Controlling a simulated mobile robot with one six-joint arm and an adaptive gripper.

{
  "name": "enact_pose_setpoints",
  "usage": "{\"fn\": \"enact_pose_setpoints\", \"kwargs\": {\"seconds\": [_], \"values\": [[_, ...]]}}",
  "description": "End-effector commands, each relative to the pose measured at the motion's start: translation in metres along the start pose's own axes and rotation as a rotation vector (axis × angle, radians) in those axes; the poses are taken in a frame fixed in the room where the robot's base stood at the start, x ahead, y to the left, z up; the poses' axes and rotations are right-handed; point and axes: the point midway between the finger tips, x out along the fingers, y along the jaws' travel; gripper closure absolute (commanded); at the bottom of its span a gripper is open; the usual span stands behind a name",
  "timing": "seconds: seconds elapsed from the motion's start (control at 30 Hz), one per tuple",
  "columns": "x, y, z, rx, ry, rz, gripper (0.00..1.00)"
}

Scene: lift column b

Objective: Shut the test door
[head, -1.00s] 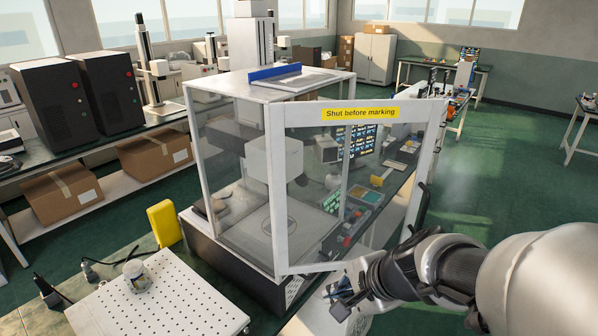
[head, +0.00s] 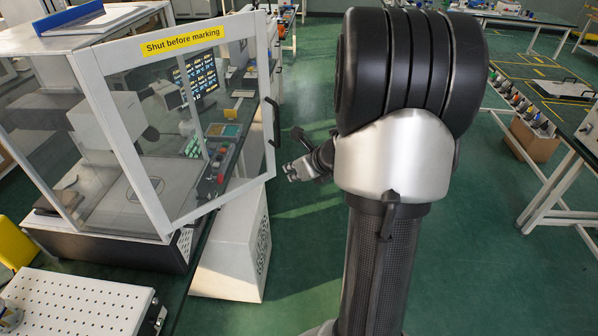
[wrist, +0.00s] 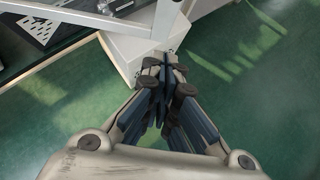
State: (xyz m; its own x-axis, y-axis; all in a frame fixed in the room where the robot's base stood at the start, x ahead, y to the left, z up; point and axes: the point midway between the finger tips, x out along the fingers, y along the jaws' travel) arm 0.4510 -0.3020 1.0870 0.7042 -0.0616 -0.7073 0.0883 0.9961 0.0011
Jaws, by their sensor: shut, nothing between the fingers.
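The test door (head: 182,112) is a white-framed clear panel with a yellow label "Shut before marking". In the head view it stands swung open from the front of the marking enclosure (head: 70,43), hinged at its left side. A dark handle (head: 273,120) is on its free right edge. My gripper (head: 290,172) is just right of and below the handle, apart from the door, with empty fingers closed together. In the wrist view my gripper (wrist: 165,85) shows shut, with part of a white frame (wrist: 100,14) ahead of it.
A white perforated plate (head: 80,302) and a yellow block (head: 14,243) are at lower left. A white cabinet-like box (head: 235,250) stands below the door. A workbench (head: 570,140) is at the right. Green floor is open between.

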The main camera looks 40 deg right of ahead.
Motion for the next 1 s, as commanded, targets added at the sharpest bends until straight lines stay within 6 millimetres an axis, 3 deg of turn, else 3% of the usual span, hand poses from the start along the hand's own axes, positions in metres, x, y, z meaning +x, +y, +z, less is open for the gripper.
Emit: {"fn": "enact_pose_setpoints", "kwargs": {"seconds": [0.1,0.33,1.0], "values": [[0.028,0.001,-0.003,-0.001,0.002,0.002,1.0],[0.047,0.0,0.023,-0.003,0.0,0.0,1.0],[0.053,-0.007,0.03,-0.008,0.001,0.007,1.0]]}}
